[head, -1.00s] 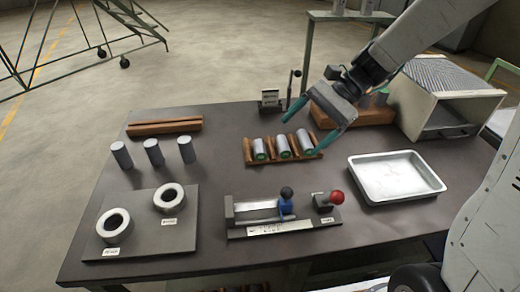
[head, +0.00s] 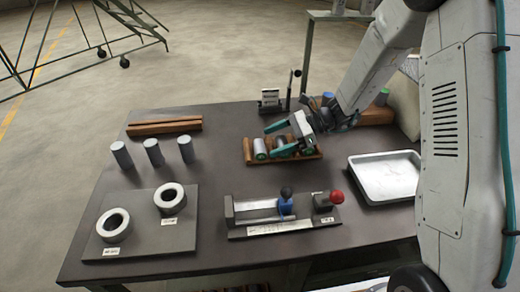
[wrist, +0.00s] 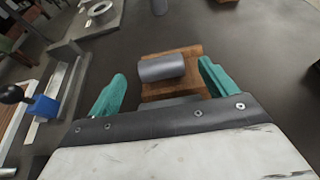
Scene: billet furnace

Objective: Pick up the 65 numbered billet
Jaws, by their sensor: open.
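Several grey billets lie in a wooden rack (head: 249,158) at the table's middle. My gripper (head: 272,140) is open and low over the rack, reaching in from the right. In the wrist view, one grey billet (wrist: 162,67) lies across the rack (wrist: 185,90), just ahead of the palm and between the lines of the spread green fingers. Part of another grey surface shows at the palm's edge. I cannot read any number on the billets.
Three grey cylinders (head: 153,152) stand at the left. A plate with two rings (head: 114,226) lies at front left. A fixture with a blue slider (head: 286,207) and red knob (head: 337,197) is in front, a white tray (head: 385,180) right.

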